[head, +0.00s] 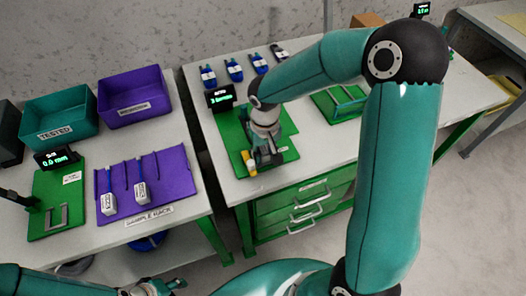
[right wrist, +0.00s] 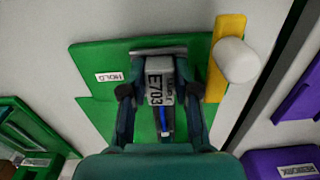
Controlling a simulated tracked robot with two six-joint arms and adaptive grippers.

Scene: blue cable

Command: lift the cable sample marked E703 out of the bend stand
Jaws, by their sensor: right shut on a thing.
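The cable sample E703 (right wrist: 160,80) shows in the right wrist view as a grey labelled block with a short length of blue cable (right wrist: 166,122) below it. My right gripper (right wrist: 160,92) is shut on the block, a finger on each side. The green bend stand (right wrist: 95,75) lies beneath, with a HOLD label and a grey bar just above the block in the picture. In the head view the stand (head: 284,140) is on the middle table, and my right gripper (head: 265,158) hides the sample. I cannot tell whether the block still touches the stand. My left gripper (head: 165,288) is partly visible at the bottom edge.
A yellow piece with a white knob (right wrist: 236,60) is close beside the right gripper. A lit display (head: 221,98) stands behind the stand. The purple sample rack (head: 165,180) holds two samples on the left table. Several blue items stand at the back.

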